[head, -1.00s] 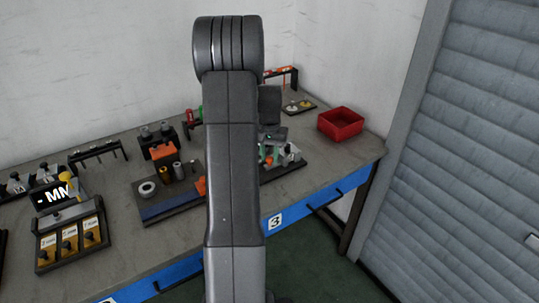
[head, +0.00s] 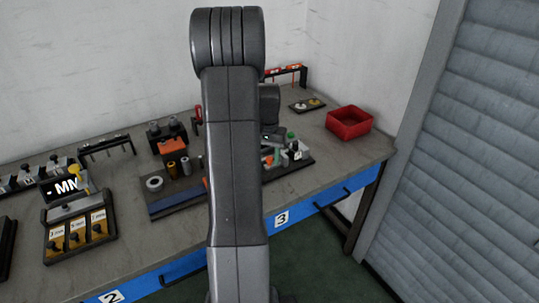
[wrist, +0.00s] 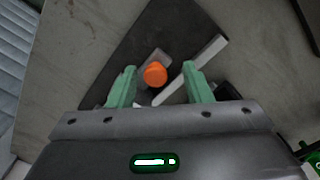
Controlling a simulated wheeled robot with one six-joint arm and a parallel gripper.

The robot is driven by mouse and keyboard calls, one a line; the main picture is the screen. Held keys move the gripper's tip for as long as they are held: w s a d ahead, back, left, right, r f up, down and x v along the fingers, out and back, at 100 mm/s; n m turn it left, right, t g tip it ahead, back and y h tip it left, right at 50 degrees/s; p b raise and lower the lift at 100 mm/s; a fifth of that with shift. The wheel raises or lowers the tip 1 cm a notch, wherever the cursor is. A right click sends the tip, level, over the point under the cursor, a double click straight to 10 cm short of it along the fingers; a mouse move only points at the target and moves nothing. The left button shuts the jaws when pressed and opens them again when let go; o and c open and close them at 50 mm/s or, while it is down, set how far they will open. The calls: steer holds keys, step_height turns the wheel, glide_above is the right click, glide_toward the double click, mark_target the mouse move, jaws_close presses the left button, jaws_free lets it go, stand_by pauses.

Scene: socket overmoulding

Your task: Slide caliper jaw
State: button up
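In the wrist view, my gripper (wrist: 159,68) is open, with its two green fingers apart. An orange round knob (wrist: 155,73) sits on a small grey block between the fingertips, with clear gaps on both sides. A light grey flat bar (wrist: 208,52) runs diagonally beside it, partly behind the right finger. Both lie over a dark board (wrist: 150,32). I cannot tell for sure which part is the caliper jaw.
The front right bench top is clear.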

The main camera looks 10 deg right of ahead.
mark_target(268, 159)
steer(key=shift+d+r, duration=0.1)
step_height(268, 159, up, 14)
steer(key=shift+f, duration=0.2)
stand_by(0.3)
steer(key=shift+f, duration=0.1)
step_height(268, 159, down, 13)
steer(key=shift+f, duration=0.2)
steer(key=shift+w+d+f, duration=0.1)
steer(key=shift+d, duration=0.1)
steer(key=shift+w+d, duration=0.15)
steer(key=shift+d, duration=0.2)
